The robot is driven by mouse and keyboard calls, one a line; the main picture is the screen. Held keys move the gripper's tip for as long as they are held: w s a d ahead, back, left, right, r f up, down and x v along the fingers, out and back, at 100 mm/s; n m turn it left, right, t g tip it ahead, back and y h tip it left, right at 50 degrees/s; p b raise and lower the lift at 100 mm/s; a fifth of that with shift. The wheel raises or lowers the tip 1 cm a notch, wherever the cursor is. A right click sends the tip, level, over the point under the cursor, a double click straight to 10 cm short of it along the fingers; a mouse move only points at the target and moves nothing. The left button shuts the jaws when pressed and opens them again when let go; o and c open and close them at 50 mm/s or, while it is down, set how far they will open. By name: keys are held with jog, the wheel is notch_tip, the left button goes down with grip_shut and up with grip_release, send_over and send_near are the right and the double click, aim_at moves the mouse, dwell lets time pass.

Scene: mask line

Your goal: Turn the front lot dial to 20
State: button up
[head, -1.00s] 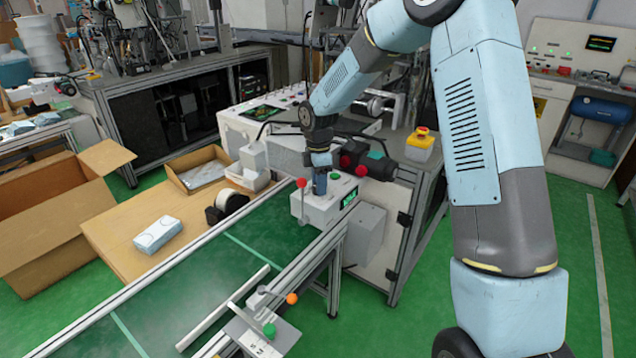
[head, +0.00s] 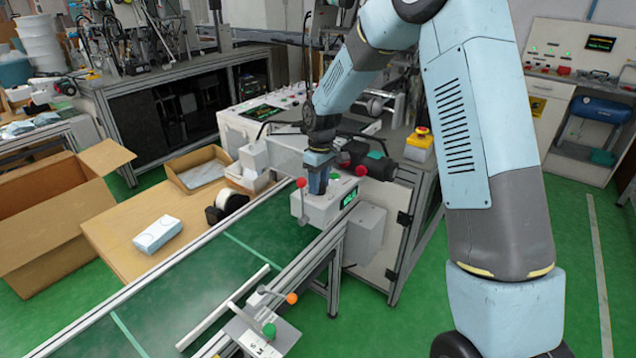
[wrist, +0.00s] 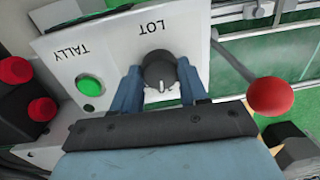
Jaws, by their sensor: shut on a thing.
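The lot dial (wrist: 159,70) is a round black knob with a pale pointer mark, set on a white panel under the word LOT, which appears upside down in the wrist view. The pointer mark faces toward the bottom of the wrist view. My gripper (wrist: 160,83) is shut on the dial, with one blue finger on each side of it. In the head view my gripper (head: 318,184) points down onto the white box (head: 322,208) with a green display (head: 349,198). The dial is hidden there, and I cannot read the display's number.
A red ball-ended lever (wrist: 270,97) stands close to the right of my gripper in the wrist view. A green button (wrist: 89,85) marked TALLY is at left. The green conveyor (head: 200,290) runs in front of the box. A yellow-and-red stop button (head: 420,138) is behind.

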aim_at(322, 184)
jog(key=m, duration=0.4)
jog(key=shift+w+r+m, duration=0.15)
jog(key=shift+w+m, duration=0.05)
jog(key=shift+m, duration=0.1)
jog(key=shift+s+m, duration=0.1)
jog(key=shift+m, duration=1.8)
jog(key=o, duration=1)
jog(key=shift+o, duration=0.2)
notch_tip(322, 184, up, 13)
jog(key=shift+d+r, duration=0.2)
jog(key=shift+d, duration=0.15)
